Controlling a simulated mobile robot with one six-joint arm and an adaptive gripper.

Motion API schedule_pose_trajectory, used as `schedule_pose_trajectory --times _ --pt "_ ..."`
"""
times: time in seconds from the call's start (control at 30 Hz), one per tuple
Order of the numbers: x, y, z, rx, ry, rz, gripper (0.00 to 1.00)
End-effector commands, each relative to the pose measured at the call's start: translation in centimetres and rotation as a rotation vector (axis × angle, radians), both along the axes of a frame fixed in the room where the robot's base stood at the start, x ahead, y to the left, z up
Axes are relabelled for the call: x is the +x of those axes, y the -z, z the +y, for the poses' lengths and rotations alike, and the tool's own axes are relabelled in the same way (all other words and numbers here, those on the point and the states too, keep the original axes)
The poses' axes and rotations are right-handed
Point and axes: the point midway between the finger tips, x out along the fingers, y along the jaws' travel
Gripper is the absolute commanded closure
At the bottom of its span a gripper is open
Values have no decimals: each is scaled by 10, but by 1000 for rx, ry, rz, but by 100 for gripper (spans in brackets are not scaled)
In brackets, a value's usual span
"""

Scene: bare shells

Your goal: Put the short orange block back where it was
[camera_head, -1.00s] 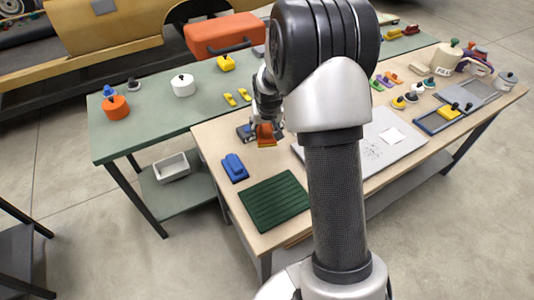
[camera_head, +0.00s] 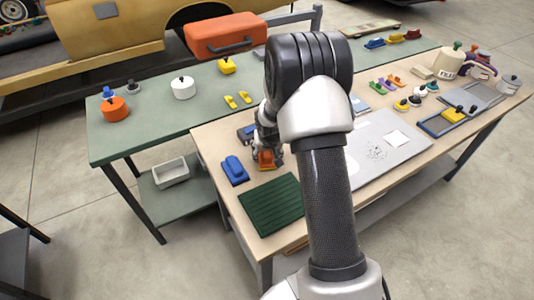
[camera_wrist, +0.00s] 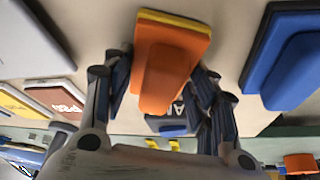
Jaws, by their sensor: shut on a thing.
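The orange block (camera_wrist: 172,55) has a raised orange grip and a thin yellow layer along its far edge in the wrist view. My gripper (camera_wrist: 162,82) is shut on it, with a dark finger on each side. In the head view the orange block (camera_head: 266,157) hangs at or just above the wooden table, beside a blue block (camera_head: 235,169) and behind the green ribbed mat (camera_head: 270,205). My gripper (camera_head: 267,148) partly hides it there. I cannot tell whether it touches the table.
A dark block with a blue top (camera_head: 247,133) stands just behind my gripper. A grey board (camera_head: 385,160) lies to the right, partly hidden by my arm. A blue tray (camera_head: 437,123) sits farther right. Bare wood (camera_head: 210,142) shows at the left edge.

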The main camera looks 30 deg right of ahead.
Motion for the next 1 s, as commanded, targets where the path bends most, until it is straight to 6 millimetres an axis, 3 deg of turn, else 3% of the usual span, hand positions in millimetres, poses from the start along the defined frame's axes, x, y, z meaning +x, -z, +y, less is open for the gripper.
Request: schedule_pose_trajectory --times 0.13,0.17,0.43,0.83,1.0 --pt "0 5 0 0 0 0 70" --pt "0 4 0 0 0 1 46" --pt "0 3 0 0 0 1 28" --pt "0 0 0 0 0 1 27" --pt "-7 -23 3 -1 0 -2 27"
